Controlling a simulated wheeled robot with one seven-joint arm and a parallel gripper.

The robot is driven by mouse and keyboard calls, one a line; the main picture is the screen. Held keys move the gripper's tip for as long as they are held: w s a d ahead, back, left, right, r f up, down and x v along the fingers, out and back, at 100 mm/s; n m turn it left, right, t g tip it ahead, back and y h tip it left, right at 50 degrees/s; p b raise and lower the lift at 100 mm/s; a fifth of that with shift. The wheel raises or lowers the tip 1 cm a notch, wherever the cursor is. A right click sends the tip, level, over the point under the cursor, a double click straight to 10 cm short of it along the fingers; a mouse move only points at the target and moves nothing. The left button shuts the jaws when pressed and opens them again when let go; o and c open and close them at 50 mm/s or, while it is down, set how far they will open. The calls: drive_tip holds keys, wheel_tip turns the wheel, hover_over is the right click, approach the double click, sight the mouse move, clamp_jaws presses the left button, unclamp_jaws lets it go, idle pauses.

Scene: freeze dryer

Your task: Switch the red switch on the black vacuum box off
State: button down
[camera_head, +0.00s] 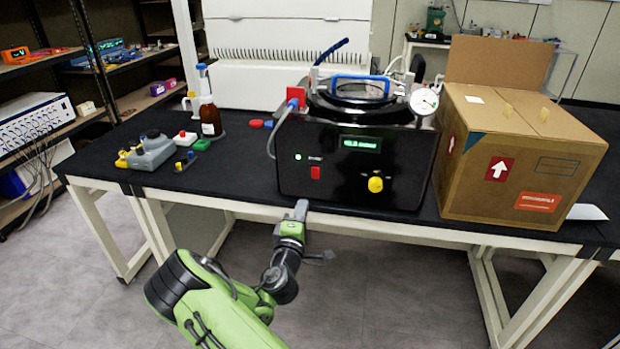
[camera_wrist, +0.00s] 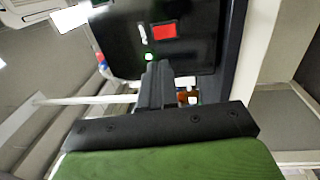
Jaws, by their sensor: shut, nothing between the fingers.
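The black vacuum box (camera_head: 330,190) stands on the dark bench top, its front facing me. The red switch (camera_head: 315,172) sits on the left part of its front, below a lit green light. A lit green display and a yellow knob (camera_head: 375,184) are to the right of the switch. My gripper (camera_head: 301,205) is shut and empty, in front of the box's lower front, below and slightly left of the switch. In the wrist view the red switch (camera_wrist: 164,31) shows just beyond the tips of my shut fingers (camera_wrist: 159,66). The fingers look apart from it. Whether the switch is on or off I cannot tell.
A cardboard box (camera_head: 520,150) stands close to the right of the vacuum box. A brown bottle (camera_head: 210,120), a grey device (camera_head: 151,151) and small coloured blocks are on the bench to the left.

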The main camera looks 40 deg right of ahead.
sight(314, 170)
drive_tip(key=p+x, duration=0.1)
drive_tip(key=x, duration=1.1)
drive_tip(key=shift+d+r+p, duration=0.1)
drive_tip(key=shift+d+p, duration=0.1)
drive_tip(key=shift+p, duration=0.2)
drive_tip(key=shift+w+d+r, duration=0.1)
drive_tip(key=shift+d+r, duration=0.05)
drive_tip(key=shift+r, duration=0.1)
drive_tip(key=shift+f, duration=0.1)
